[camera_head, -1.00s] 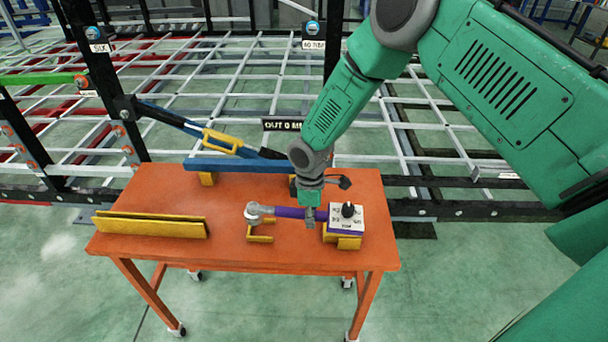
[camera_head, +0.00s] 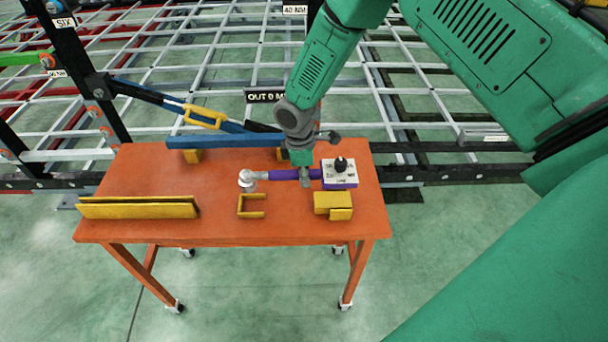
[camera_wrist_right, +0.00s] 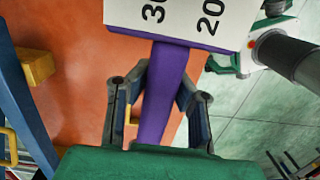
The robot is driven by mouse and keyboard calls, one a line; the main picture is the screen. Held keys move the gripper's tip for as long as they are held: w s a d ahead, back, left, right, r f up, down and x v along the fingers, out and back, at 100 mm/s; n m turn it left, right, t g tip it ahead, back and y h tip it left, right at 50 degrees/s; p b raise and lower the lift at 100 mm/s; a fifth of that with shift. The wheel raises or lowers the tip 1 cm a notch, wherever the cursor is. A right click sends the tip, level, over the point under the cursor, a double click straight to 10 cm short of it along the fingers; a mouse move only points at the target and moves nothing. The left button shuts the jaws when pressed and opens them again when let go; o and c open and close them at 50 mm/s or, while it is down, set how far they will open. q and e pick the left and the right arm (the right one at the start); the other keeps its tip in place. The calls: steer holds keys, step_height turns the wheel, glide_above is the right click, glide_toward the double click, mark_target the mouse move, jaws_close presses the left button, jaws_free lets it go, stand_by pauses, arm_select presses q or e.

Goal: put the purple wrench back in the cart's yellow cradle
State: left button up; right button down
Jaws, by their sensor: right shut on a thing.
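The purple wrench (camera_head: 285,174) has a round silver head (camera_head: 247,180) at its left end and a white dial block (camera_head: 339,172) with a black knob at its right end. My right gripper (camera_head: 305,177) is shut on its purple handle, which also shows between the fingers in the right wrist view (camera_wrist_right: 163,95). The wrench appears raised above the cart, behind the yellow cradle. The cradle has a left U-shaped bracket (camera_head: 252,205) and a right block (camera_head: 333,205), both uncovered on the orange cart top (camera_head: 160,170). My left gripper is not in view.
A blue bar (camera_head: 225,141) rests on yellow supports along the cart's back edge. A yellow channel (camera_head: 138,207) lies at the front left. The trailer chassis (camera_head: 215,60) with its white grid stands behind the cart. The cart's middle is clear.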

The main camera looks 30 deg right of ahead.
mark_target(308, 206)
steer(key=f+b, duration=0.1)
steer(key=f, duration=0.1)
steer(key=d+f+b, duration=0.1)
steer(key=f, duration=0.1)
steer(key=shift+f+b, duration=0.3)
steer(key=shift+a+f+b, duration=0.1)
steer(key=shift+f+b, duration=0.45)
steer(key=shift+f, duration=0.15)
steer(key=shift+a+f+b, duration=0.15)
steer(key=shift+f+b, duration=0.35)
steer(key=shift+f, duration=0.2)
steer(key=shift+a+f+b, duration=0.1)
steer(key=shift+f+b, duration=0.35)
steer(key=shift+f, duration=0.2)
steer(key=shift+w+d+f, duration=0.1)
steer(key=shift+f, duration=0.15)
steer(key=shift+d, duration=0.15)
steer(key=shift+a, duration=0.2)
steer(key=shift+d, duration=0.1)
